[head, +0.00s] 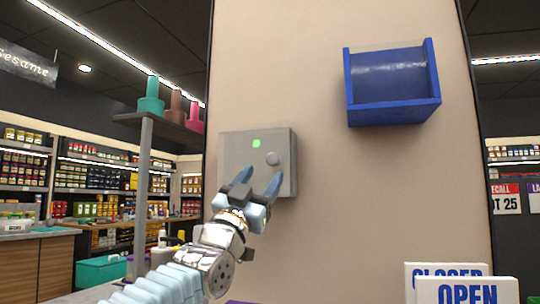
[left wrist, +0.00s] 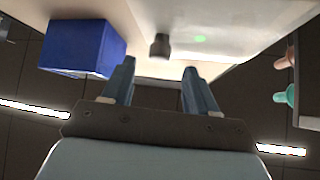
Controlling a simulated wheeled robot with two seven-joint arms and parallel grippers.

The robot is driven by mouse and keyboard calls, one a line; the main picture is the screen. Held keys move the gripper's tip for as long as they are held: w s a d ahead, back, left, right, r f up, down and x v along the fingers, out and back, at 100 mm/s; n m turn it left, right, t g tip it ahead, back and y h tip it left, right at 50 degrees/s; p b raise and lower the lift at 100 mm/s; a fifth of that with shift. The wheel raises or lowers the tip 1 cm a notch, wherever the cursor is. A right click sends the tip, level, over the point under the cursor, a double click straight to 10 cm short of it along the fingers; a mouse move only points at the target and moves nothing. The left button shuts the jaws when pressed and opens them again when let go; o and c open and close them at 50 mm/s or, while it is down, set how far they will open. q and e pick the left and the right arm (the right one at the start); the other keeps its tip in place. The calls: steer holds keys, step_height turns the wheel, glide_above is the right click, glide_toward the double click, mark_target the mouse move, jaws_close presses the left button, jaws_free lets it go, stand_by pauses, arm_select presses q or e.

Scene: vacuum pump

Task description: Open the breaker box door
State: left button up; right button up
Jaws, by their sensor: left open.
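The breaker box (head: 237,152) is a grey box on the beige wall. Its front is closed and carries a round grey knob (head: 273,158) and a small green light (head: 256,143). My left gripper (head: 258,176) is open in front of the box's lower part, with its two blue-grey fingers pointing up just below the knob. In the left wrist view the knob (left wrist: 160,46) shows ahead of the gap between the open fingers (left wrist: 157,75), apart from them, and the green light (left wrist: 200,38) shows beside it. My right gripper is not in view.
A blue open bin (head: 393,85) hangs on the wall up and right of the box. A shelf (head: 160,121) with teal, brown and pink bottles stands at the left. Open and closed signs (head: 465,291) stand at lower right. The wall below the bin is clear.

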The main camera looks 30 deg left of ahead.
mark_target(271, 164)
arm_select(q)
steer(key=p+x, duration=0.1)
steer(key=x, duration=0.3)
steer(key=shift+w+r+p, duration=0.25)
steer(key=shift+p, duration=0.1)
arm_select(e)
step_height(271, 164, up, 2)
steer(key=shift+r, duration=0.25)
arm_select(q)
steer(key=shift+c, duration=0.4)
jaws_close()
